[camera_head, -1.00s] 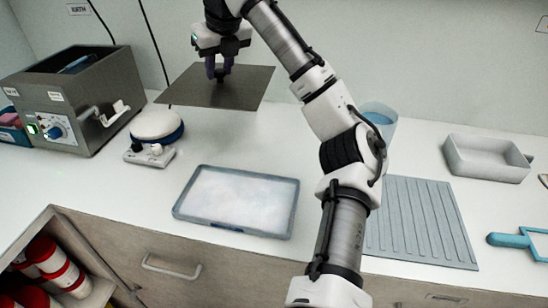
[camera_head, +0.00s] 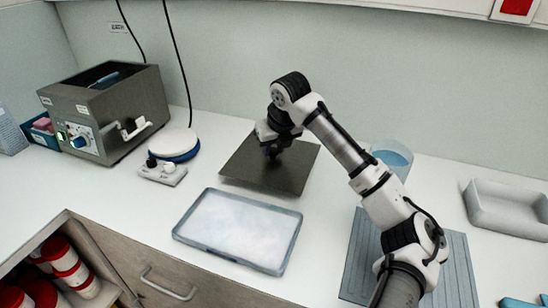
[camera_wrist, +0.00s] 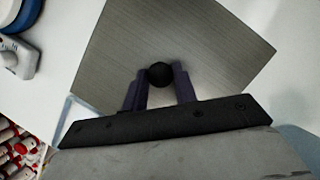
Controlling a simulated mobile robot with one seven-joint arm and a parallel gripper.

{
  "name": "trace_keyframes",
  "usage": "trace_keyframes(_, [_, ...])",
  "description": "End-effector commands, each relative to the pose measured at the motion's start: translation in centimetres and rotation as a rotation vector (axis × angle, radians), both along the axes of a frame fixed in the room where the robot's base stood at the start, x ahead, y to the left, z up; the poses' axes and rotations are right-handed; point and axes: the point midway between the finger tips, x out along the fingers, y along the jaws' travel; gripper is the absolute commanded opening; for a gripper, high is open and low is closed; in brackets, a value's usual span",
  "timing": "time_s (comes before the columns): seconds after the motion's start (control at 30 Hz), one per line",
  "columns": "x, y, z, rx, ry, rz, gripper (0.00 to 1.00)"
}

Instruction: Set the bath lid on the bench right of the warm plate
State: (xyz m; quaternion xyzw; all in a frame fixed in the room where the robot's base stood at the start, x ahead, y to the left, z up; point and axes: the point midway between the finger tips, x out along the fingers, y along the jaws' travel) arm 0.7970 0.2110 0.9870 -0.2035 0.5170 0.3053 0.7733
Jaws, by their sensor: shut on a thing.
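The bath lid (camera_head: 293,174) is a flat grey metal sheet with a round black knob (camera_wrist: 159,75). It is at or just above the white bench (camera_head: 330,200), right of the warm plate (camera_head: 174,144), a round white-topped plate with a blue rim. I cannot tell whether the lid touches the bench. My gripper (camera_head: 271,153) is over the lid, and in the wrist view its two dark fingers (camera_wrist: 161,88) are shut on the knob. The bath (camera_head: 118,106) is a metal box at the left, its top open.
A shallow tray with a whitish sheet (camera_head: 240,232) lies in front of the lid. A blue-tinted beaker (camera_head: 393,157), a ribbed grey mat (camera_head: 458,270) and a grey tub (camera_head: 508,207) are to the right. Red-and-white jars (camera_head: 66,262) fill an open cupboard below.

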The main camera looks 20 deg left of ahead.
Motion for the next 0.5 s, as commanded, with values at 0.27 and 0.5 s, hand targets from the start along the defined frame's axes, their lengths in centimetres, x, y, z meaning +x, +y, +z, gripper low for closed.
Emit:
trace_keyframes(0.27, [0.0, 0.0, -3.6, 0.000, 0.001, 0.000, 0.08])
trace_keyframes(0.5, [0.0, 0.0, -3.9, 0.001, -0.001, 0.000, 0.08])
